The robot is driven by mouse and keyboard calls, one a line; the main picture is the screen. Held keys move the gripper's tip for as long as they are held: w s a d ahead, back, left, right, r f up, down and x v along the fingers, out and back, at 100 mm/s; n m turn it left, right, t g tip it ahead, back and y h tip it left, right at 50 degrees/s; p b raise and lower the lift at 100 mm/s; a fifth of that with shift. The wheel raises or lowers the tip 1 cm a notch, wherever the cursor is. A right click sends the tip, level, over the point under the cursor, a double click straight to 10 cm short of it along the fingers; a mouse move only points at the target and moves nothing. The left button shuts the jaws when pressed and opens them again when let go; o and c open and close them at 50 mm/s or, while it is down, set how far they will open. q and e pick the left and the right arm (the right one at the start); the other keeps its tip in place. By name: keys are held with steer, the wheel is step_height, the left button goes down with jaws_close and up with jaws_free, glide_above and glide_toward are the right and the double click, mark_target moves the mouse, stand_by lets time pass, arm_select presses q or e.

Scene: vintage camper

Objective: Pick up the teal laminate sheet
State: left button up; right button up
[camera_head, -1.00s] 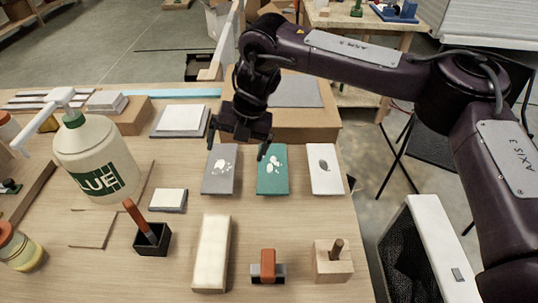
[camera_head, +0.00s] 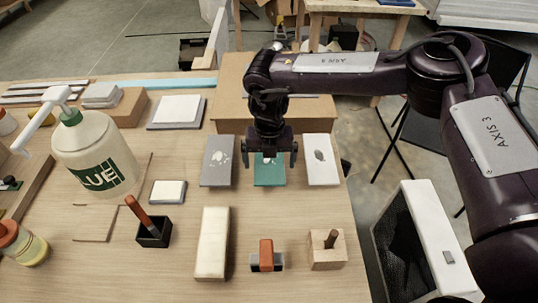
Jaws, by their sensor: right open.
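The teal laminate sheet (camera_head: 269,178) lies flat on the wooden table, between a grey sheet (camera_head: 216,162) on its left and a white sheet (camera_head: 321,160) on its right. Pale glue blobs show near its top. My right gripper (camera_head: 269,162) is open above the teal sheet, fingers pointing down, one finger near each long side. The gripper covers the sheet's far part. I cannot tell whether the fingers touch it. My left gripper is not in view.
A cardboard box (camera_head: 232,92) stands behind the sheets. A glue bottle (camera_head: 92,150) stands at the left. In front are a cream block (camera_head: 212,245), an orange-topped tool (camera_head: 266,256) and a wooden block with a peg (camera_head: 326,252). The table's right edge lies just beyond the white sheet.

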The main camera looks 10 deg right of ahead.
steer(key=c, duration=1.1)
steer(key=shift+r, duration=0.2)
